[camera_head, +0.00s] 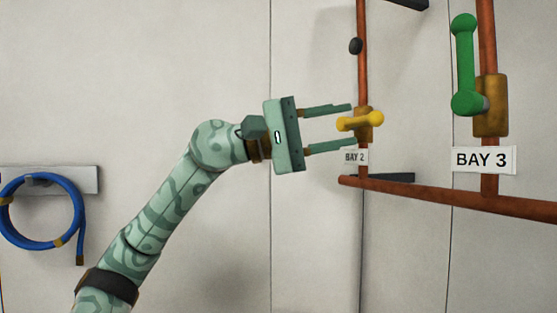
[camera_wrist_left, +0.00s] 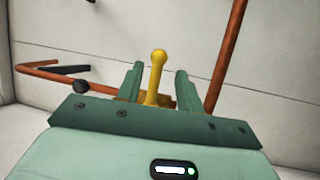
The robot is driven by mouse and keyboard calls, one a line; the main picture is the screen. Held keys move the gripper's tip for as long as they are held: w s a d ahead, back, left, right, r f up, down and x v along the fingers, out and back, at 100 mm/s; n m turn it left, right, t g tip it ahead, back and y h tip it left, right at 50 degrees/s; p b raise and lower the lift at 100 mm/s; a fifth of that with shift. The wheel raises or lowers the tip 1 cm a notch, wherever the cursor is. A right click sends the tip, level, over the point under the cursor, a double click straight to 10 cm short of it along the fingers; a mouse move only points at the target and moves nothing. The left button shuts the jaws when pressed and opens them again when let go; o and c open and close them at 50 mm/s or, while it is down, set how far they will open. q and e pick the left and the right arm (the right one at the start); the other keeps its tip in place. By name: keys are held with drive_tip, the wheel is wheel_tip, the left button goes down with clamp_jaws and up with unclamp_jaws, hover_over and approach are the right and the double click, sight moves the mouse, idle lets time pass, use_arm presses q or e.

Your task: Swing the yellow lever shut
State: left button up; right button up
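The yellow lever (camera_head: 360,121) lies nearly level across the brass valve body (camera_head: 364,132) on the BAY 2 pipe, its round knob to the right. My left gripper (camera_head: 352,126) is open, one finger above the lever and one below its left end. In the left wrist view the yellow lever (camera_wrist_left: 156,76) stands between the two spread fingers of the left gripper (camera_wrist_left: 158,76), with a gap on each side. I see no contact. My right gripper is in neither view.
The green lever (camera_head: 464,62) stands upright at the right, above the BAY 3 sign (camera_head: 484,160). A rust-coloured pipe (camera_head: 440,197) runs below both valves. A blue hose coil (camera_head: 42,212) hangs at the left. The wall between is bare.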

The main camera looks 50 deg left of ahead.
use_arm(q)
drive_tip(key=b+v, duration=0.5)
drive_tip(key=v, duration=0.5)
